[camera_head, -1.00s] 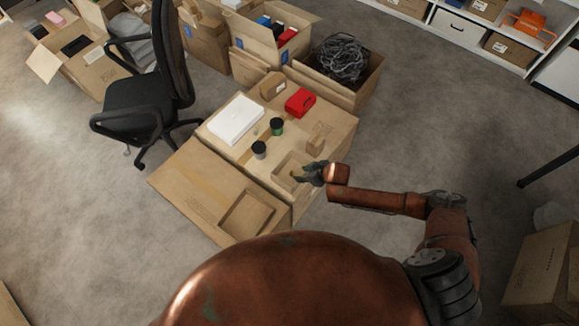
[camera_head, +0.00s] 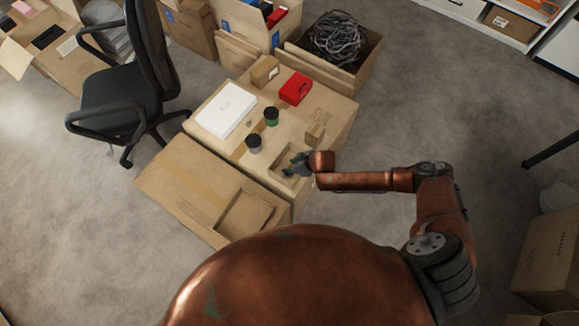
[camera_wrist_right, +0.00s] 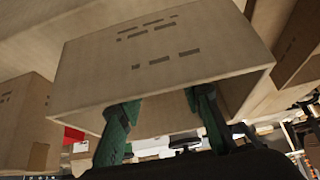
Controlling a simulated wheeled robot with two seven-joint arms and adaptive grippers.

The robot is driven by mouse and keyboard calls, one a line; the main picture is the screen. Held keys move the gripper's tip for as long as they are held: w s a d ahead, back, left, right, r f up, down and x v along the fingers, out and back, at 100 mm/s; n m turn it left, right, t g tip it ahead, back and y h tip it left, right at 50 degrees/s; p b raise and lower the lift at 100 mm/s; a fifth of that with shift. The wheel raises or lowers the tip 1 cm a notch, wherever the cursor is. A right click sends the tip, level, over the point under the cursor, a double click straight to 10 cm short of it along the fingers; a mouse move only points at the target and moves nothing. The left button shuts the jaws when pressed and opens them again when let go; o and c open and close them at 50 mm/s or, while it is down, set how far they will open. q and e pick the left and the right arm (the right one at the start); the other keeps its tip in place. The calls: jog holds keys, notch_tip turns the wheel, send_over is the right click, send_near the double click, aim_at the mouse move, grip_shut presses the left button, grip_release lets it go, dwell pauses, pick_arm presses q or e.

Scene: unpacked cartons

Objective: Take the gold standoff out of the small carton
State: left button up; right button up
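The small carton (camera_head: 277,164) is open and stands at the front right corner of a large closed carton. My right gripper (camera_head: 292,160) is at its opening, with green fingers pointing left over it. In the right wrist view a cardboard box (camera_wrist_right: 165,55) with dark printed marks fills the upper middle. The two green fingers of my right gripper (camera_wrist_right: 163,105) are spread apart at its open edge, with nothing visible between them. I cannot see the gold standoff in either view. My left gripper is out of view.
A white box (camera_head: 226,108), two dark-lidded jars (camera_head: 271,117), a red case (camera_head: 296,88) and a small brown box (camera_head: 315,133) share the large carton's top. A carton of grey cable (camera_head: 338,40) stands behind. An office chair (camera_head: 122,100) is at left.

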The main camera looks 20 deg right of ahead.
jog(key=shift+a+f, duration=0.1)
grip_shut()
dwell(0.4)
